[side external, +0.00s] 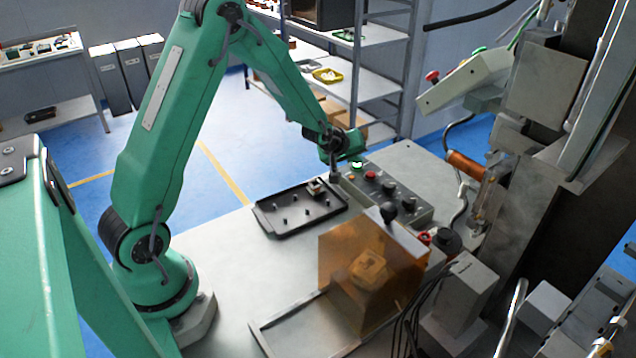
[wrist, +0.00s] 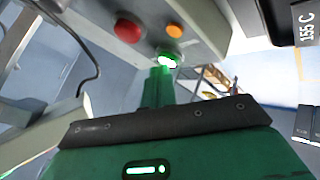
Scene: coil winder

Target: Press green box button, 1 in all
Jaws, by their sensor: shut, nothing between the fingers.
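The green box button (side external: 356,164) is lit and sits at the far left end of the grey control box (side external: 425,214). It also shows in the wrist view (wrist: 167,60), glowing white-green just beyond the fingertips. My gripper (side external: 334,177) is shut and empty, with its fingers pointing down beside the left end of the box in the side view. In the wrist view my gripper (wrist: 158,76) points at the green button and covers part of its near edge. I cannot tell whether the fingertips touch the button.
A red button (side external: 371,175) sits beside the green one, with dark knobs (side external: 389,187) further along. The wrist view shows an orange button (wrist: 174,30). A black tray (side external: 290,222) with small pegs lies left of the box. An orange transparent guard (side external: 340,262) stands in front.

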